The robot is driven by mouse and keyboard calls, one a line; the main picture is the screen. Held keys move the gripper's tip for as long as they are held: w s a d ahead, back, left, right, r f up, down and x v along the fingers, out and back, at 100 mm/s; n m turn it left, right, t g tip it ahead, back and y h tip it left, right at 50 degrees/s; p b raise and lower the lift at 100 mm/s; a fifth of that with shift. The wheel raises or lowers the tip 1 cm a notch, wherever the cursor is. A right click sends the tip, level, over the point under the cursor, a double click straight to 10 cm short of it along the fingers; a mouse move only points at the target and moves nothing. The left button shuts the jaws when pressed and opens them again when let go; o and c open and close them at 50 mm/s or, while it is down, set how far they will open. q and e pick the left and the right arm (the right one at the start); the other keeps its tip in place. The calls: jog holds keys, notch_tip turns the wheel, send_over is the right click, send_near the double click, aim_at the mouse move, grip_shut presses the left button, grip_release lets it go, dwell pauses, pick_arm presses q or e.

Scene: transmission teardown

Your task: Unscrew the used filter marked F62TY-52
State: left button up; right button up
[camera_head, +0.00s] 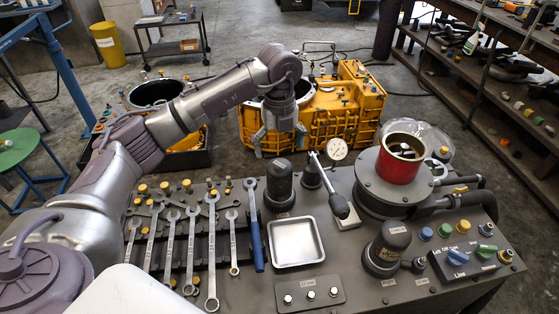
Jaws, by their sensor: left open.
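Two dark capped cylinders that look like filters stand on the grey bench: one (279,184) behind the square tray, one (387,246) at the front right. Their small labels are too small to read, so I cannot tell which is marked F62TY-52. My left gripper (279,143) hangs fingers down with its jaws open and apart. In the picture it is just above the rear cylinder, with nothing seen between the fingers. My right gripper is not in view.
Wrenches lie in a row on the bench left of an empty square tray (272,254). A dial gauge (336,149) and a lever with a dark knob (339,204) stand near the gripper. Yellow housings (345,105) are behind.

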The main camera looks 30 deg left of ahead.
aim_at(279, 165)
pick_arm(q)
jog(key=m+b, duration=0.1)
jog(key=m, duration=0.3)
jog(key=shift+f, duration=0.1)
jog(key=m+b, duration=0.1)
jog(key=m, duration=0.3)
jog(key=shift+m, duration=0.4)
jog(key=m+b, duration=0.1)
jog(key=m, duration=0.3)
jog(key=shift+m, duration=0.3)
jog(key=m, duration=0.4)
jog(key=shift+m+b, duration=0.3)
notch_tip(279, 165, down, 7)
jog(key=b, duration=0.5)
jog(key=shift+f, duration=0.15)
